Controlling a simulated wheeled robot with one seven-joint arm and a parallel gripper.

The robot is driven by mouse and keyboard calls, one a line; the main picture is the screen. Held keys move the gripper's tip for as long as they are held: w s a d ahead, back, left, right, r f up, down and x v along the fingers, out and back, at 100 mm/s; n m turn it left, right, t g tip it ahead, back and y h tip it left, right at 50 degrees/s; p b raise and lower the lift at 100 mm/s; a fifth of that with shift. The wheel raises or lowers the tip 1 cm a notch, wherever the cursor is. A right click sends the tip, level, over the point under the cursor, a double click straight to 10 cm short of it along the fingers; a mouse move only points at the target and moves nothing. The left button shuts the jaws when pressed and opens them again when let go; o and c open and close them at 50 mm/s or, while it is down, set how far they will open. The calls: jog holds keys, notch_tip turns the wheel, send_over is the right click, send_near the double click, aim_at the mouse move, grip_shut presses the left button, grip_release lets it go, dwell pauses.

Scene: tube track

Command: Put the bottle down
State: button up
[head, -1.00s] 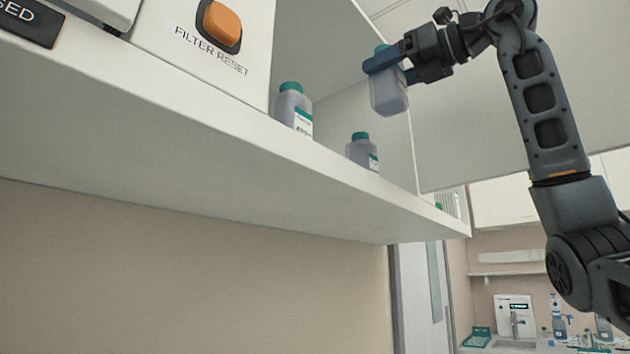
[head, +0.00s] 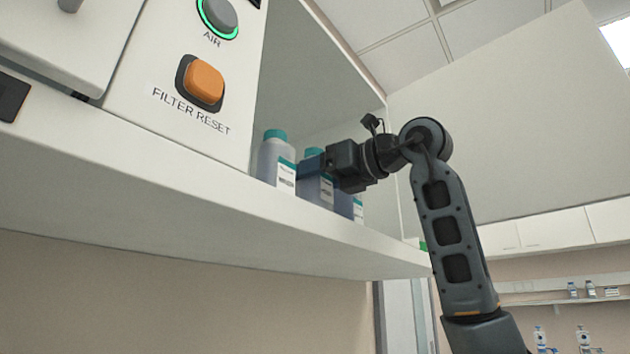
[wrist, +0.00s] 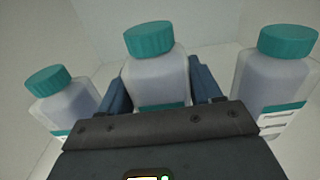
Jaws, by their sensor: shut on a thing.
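The bottle (head: 312,190) in my gripper (head: 312,170) is greyish and translucent with a teal cap and a white and teal label. It is upright just above or on the white shelf (head: 200,215); the shelf's front edge hides its base, so I cannot tell if it touches. In the wrist view the same bottle (wrist: 158,80) stands between my two blue fingers, which are shut on its sides.
Like bottles stand close on both sides: one at left (head: 273,162) and one at right (head: 349,205) in the head view. The wrist view shows both (wrist: 62,100) (wrist: 272,75). A white machine panel with an orange filter reset button (head: 203,82) stands left of them.

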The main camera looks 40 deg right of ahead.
jog(key=shift+f, duration=0.75)
jog(key=shift+f, duration=0.1)
jog(key=shift+f, duration=0.1)
jog(key=o, duration=1.2)
jog(key=shift+o, duration=0.2)
jog(key=shift+r, duration=0.2)
jog(key=s+d+b, duration=0.2)
jog(key=s+b, duration=0.1)
jog(key=s, duration=0.9)
jog(key=shift+d, duration=0.15)
